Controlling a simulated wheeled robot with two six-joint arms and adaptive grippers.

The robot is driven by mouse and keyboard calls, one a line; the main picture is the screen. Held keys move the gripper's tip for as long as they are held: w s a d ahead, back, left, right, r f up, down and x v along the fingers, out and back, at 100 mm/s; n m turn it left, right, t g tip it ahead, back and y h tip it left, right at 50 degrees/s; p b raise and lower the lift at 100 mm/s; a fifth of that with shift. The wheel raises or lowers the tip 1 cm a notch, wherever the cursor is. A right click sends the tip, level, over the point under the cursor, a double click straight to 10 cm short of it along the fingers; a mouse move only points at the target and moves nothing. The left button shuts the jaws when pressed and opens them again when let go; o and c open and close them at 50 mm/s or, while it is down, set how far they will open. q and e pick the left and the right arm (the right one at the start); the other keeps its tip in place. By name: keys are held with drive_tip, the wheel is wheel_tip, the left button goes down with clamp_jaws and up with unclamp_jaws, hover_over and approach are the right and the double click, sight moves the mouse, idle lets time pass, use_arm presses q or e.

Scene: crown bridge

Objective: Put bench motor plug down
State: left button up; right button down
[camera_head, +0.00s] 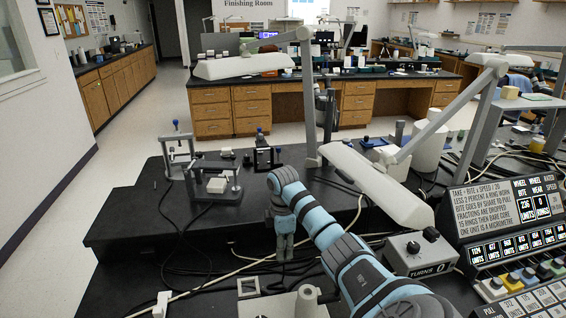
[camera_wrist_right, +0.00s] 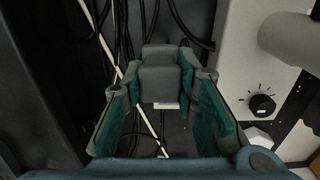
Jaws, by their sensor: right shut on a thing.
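My right gripper (camera_head: 283,250) points down over the dark bench, below the bend of my blue-grey wrist. In the right wrist view, its two teal-lined fingers (camera_wrist_right: 163,95) are shut on a dark grey block, which I take to be the bench motor plug (camera_wrist_right: 166,78). A small pale strip shows at the plug's near end. In the head view the plug is not clear. I cannot tell whether it touches the bench. My left gripper is not in view.
A white control box (camera_head: 420,252) with a black knob stands right of my gripper; it also shows in the wrist view (camera_wrist_right: 235,65). Black and white cables (camera_head: 215,262) run close by. A small white frame (camera_head: 248,287) lies in front. Small stands (camera_head: 215,184) are farther left.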

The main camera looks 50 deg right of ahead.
wheel_tip(320, 180, down, 8)
drive_tip(key=shift+f+b, duration=0.1)
drive_tip(key=shift+b, duration=0.75)
drive_tip(key=shift+d+f, duration=0.1)
drive_tip(key=shift+f, duration=0.35)
drive_tip(key=c, duration=1.3)
unclamp_jaws()
wheel_tip(320, 180, up, 13)
drive_tip(key=p, duration=0.2)
drive_tip(key=shift+f+p, duration=0.1)
drive_tip(key=shift+p, duration=0.25)
